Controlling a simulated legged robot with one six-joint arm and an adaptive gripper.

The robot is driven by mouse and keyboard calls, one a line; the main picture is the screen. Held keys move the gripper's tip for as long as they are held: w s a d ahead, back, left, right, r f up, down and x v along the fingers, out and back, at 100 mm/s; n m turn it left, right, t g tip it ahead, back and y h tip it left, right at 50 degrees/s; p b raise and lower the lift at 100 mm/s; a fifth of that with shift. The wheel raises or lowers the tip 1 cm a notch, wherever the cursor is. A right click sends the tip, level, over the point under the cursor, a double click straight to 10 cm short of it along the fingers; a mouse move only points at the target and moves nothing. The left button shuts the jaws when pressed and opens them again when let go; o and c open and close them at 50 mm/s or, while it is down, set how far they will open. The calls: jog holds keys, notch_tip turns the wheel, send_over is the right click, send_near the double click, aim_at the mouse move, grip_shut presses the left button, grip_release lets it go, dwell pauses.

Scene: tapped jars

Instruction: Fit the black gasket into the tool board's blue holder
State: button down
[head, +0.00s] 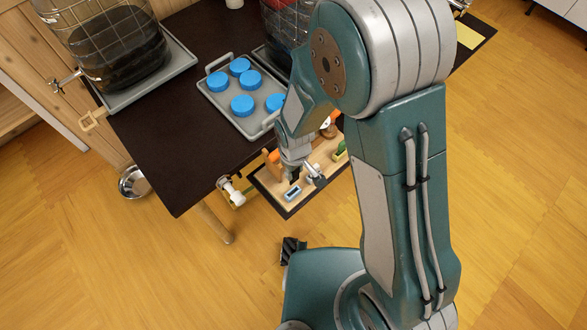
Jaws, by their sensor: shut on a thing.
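The tool board (277,188) is a light wooden board on a dark mat at the table's near edge. Its blue holder (292,193) is a small blue block with a pale top, near the board's front left. My gripper (316,180) points down over the board, just right of the blue holder and apart from it in the picture. It is shut on a small dark thing that looks to be the black gasket, mostly hidden by the fingers. Its height above the board is hard to tell. My arm hides the board's right part.
A green holder (340,152) and an orange piece (273,156) stand on the board. A grey tray (226,104) with several blue lids lies behind. A caged jar (112,45) stands at the back left. A white tap (230,190) is left of the board. Bare tabletop (165,135) is free at left.

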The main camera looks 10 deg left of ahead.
aim_at(293, 181)
jog(key=shift+a+f, duration=0.1)
jog(key=shift+a, duration=0.3)
jog(key=shift+f, duration=0.1)
jog(key=shift+d+f, duration=0.25)
jog(key=shift+f, duration=0.7)
jog(key=shift+a+f, duration=0.1)
jog(key=shift+f, duration=1.85)
jog(key=shift+s+f, duration=0.1)
jog(key=shift+f, duration=1.9)
jog(key=shift+c, duration=1.8)
grip_release()
